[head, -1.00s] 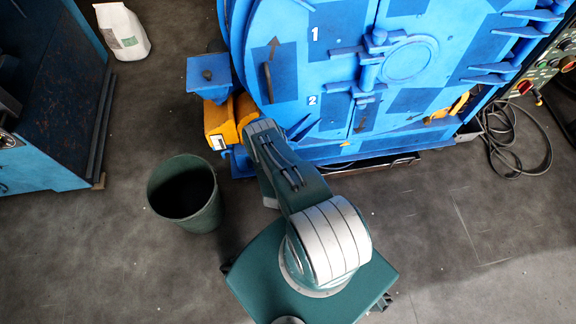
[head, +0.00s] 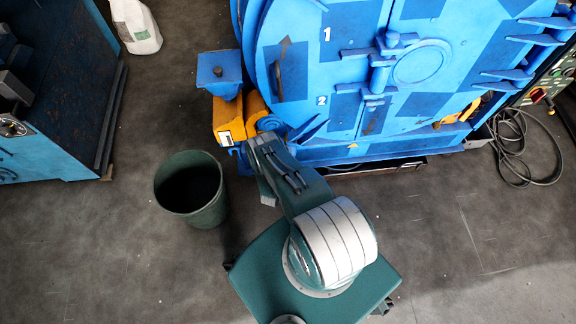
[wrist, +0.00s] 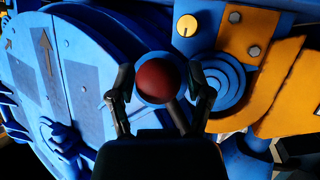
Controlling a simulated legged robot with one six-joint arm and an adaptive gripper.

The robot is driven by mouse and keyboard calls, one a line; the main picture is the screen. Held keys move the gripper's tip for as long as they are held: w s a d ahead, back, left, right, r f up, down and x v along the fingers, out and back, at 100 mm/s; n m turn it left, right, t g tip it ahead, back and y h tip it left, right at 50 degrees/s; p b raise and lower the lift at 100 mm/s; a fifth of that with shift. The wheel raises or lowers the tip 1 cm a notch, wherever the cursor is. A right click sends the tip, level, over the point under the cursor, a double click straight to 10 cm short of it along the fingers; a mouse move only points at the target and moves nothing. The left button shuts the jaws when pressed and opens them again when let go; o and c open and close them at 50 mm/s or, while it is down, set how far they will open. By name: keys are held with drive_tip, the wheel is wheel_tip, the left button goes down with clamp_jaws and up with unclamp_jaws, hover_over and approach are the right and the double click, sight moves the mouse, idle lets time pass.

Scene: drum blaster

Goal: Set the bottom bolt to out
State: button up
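In the wrist view my gripper (wrist: 160,74) is open, with one finger on each side of a round red knob (wrist: 157,82). Gaps show between the knob and both fingers. A grey rod shows beside the knob, between the fingers; I cannot tell for sure whether this knob belongs to the bottom bolt. The blue machine door (head: 345,75) has latch hardware (head: 372,103) near its lower middle; the door also shows in the wrist view (wrist: 85,85). In the head view my arm hides the fingers and the knob.
An orange bracket (head: 229,122) and a blue box (head: 219,70) sit left of the door; the bracket also shows in the wrist view (wrist: 250,35). A green bin (head: 190,190) stands left of my arm. Cables (head: 525,150) lie on the floor at right.

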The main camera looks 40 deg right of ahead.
drive_tip(key=shift+s, duration=0.1)
idle(0.3)
drive_tip(key=v, duration=1.2)
